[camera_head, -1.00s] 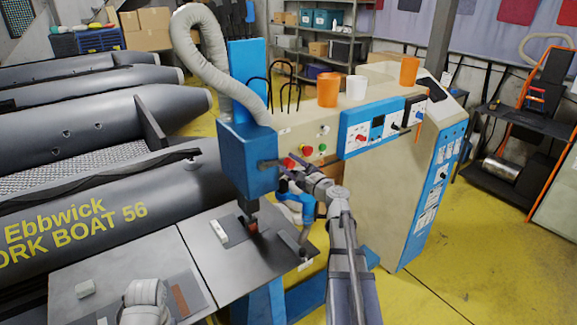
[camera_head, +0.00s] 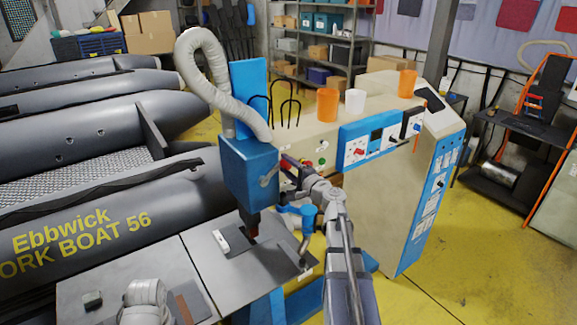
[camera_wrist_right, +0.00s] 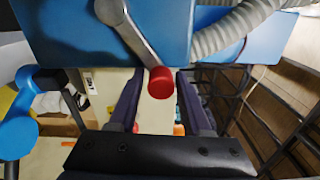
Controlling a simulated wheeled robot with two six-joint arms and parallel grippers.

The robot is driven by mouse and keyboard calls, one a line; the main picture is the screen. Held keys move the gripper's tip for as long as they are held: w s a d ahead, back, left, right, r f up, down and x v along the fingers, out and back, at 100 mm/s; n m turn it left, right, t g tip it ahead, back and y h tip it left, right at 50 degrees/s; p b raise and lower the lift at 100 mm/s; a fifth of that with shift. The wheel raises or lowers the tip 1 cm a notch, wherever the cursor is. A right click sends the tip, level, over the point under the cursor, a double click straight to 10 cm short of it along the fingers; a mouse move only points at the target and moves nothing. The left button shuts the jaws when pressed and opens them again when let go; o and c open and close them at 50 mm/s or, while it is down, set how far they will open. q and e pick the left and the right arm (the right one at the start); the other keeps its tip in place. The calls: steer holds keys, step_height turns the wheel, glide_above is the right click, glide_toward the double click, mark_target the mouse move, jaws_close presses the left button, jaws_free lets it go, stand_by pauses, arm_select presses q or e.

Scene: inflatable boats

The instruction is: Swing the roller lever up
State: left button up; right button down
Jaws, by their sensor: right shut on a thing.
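The roller lever (camera_head: 270,178) is a short grey bar on the side of the blue machine head (camera_head: 240,165). In the head view it slants up to the right. The right wrist view shows the grey lever (camera_wrist_right: 130,38) ending in a red knob (camera_wrist_right: 161,82). My right gripper (camera_head: 287,166) is at the lever's outer end. In the right wrist view its two dark fingers (camera_wrist_right: 160,92) stand on either side of the knob, shut on the lever. My left arm shows at the bottom left, but its fingertips are not visible.
A grey work table (camera_head: 225,255) lies below the head. The beige cabinet (camera_head: 345,125) with its blue control panel (camera_head: 372,140) stands behind my right arm and carries orange cups (camera_head: 327,104). A grey hose (camera_head: 210,80) loops above.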

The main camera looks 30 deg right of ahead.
steer(key=shift+r, duration=0.2)
stand_by(0.4)
steer(key=c, duration=0.8)
jaws_free()
steer(key=shift+a, duration=0.1)
steer(key=shift+o, duration=1.4)
steer(key=shift+a, duration=0.15)
steer(key=s, duration=0.8)
steer(key=shift+d, duration=0.35)
steer(key=shift+w, duration=0.1)
